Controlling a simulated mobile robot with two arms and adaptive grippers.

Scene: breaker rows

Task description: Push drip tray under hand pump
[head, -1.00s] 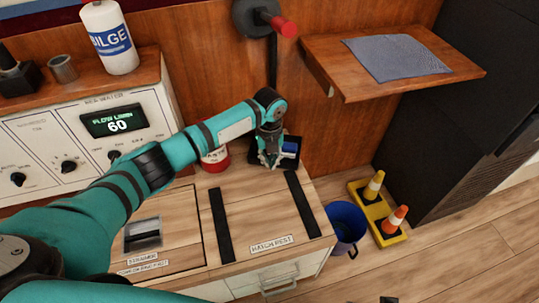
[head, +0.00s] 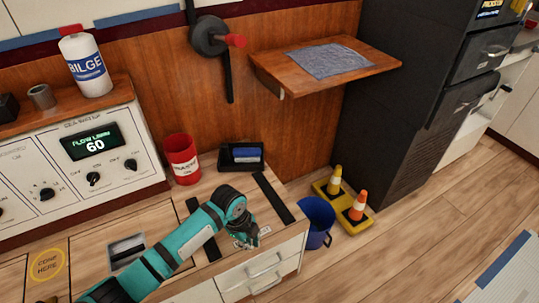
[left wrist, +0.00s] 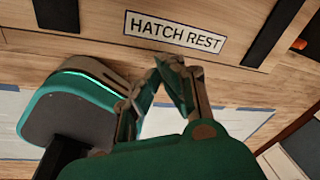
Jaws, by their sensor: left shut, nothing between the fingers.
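The drip tray (head: 227,165) is a black tray with a blue block in it. It sits at the back of the wooden counter, close to the wall. The hand pump (head: 208,36), a dark round body with a red-ended handle and a rod hanging down, is on the wall above and slightly left of the tray. My left gripper (head: 250,241) is shut and empty over the counter's front edge, apart from the tray. In the left wrist view, its fingertips (left wrist: 167,62) meet below the "HATCH REST" label (left wrist: 174,33). My right gripper is not in view.
A red can (head: 182,160) stands left of the tray. Black strips (head: 272,197) lie on the counter. A wooden shelf (head: 325,70) with a grey cloth juts out at upper right. A blue bucket (head: 316,222) and cones (head: 357,205) stand on the floor at right.

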